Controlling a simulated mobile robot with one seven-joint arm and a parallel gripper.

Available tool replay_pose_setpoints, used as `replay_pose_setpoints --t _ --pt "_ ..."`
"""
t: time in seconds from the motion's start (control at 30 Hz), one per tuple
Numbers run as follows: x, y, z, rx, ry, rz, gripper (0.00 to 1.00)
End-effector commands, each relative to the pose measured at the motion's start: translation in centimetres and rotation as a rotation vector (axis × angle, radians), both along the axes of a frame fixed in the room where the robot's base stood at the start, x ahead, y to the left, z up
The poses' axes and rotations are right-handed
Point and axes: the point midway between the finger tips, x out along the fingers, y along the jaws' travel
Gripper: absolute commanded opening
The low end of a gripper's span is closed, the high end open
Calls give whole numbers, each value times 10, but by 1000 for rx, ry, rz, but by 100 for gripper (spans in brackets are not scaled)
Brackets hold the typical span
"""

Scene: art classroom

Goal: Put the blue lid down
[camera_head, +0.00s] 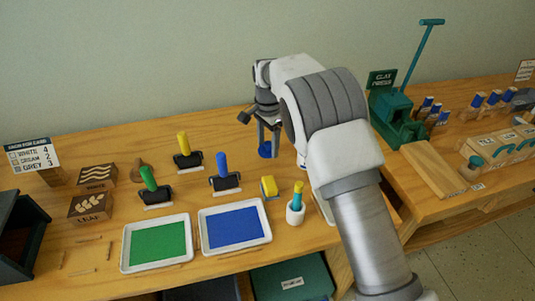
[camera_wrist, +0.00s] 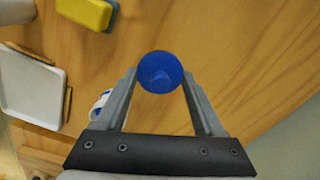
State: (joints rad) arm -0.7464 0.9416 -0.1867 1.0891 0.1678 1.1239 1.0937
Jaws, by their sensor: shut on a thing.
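The blue lid (camera_head: 265,150) is small and round, and it sits between the fingertips of my gripper (camera_head: 268,135), low over the back part of the wooden table. In the wrist view the lid (camera_wrist: 160,72) is a blue disc, and my gripper (camera_wrist: 160,84) is shut on it with one finger on either side. I cannot tell whether the lid touches the wood or hangs just above it. My arm hides part of the table to the right of the lid.
A yellow-topped block (camera_head: 269,187), a white cup (camera_head: 296,212) and a blue paint tray (camera_head: 235,227) stand in front of my gripper. A blue-handled roller (camera_head: 224,178) is to its left. A green clay press (camera_head: 395,115) is to the right. Bare wood (camera_wrist: 240,60) surrounds the lid.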

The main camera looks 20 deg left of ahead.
Motion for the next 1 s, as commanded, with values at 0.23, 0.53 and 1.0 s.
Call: replay_pose_setpoints --t 0.23,0.53,1.0 --pt "-1 1 -27 -2 2 0 19" --pt "0 1 -40 0 -1 0 19" --pt "0 1 -44 0 0 0 100"
